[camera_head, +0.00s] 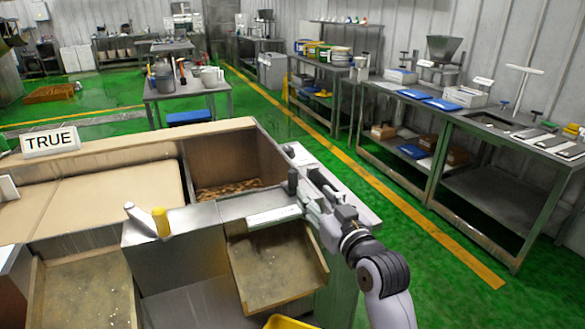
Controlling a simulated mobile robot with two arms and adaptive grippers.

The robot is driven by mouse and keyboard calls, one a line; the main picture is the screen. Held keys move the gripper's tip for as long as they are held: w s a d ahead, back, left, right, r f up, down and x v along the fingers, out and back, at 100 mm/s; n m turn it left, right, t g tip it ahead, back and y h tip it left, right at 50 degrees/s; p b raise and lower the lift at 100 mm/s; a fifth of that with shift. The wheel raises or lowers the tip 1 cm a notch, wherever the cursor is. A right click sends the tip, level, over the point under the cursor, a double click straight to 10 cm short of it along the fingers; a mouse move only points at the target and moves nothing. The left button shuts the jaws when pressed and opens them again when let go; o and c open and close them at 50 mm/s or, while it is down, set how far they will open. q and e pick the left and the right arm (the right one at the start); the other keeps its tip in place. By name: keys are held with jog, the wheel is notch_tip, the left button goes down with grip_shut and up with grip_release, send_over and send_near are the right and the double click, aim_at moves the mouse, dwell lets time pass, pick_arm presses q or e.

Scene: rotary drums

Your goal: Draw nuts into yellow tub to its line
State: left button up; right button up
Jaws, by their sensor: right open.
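The nuts (228,189) lie as a brown layer at the bottom of an open wooden bin (265,150). Below the bin a wooden chute (277,270) slopes toward me, with a few pale bits on it. Part of the yellow tub (287,323) shows at the bottom edge under the chute; its line and contents are out of view. My right gripper (297,187) is open at the metal ledge above the chute, beside a pale bar (273,217). I cannot tell whether it touches the bar. My left gripper is not in view.
A yellow handle (160,222) and a white handle (139,219) stand on the metal housing to the left. Another chute (85,295) lies at lower left. A "TRUE" sign (50,141) stands on the bin's far edge. Benches line the right wall beyond green floor.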

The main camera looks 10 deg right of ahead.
aim_at(295, 173)
jog(key=w+a, duration=0.1)
jog(key=w, duration=0.7)
jog(key=w+a+p, duration=0.1)
jog(key=w, duration=0.4)
jog(key=shift+a, duration=0.3)
grip_shut()
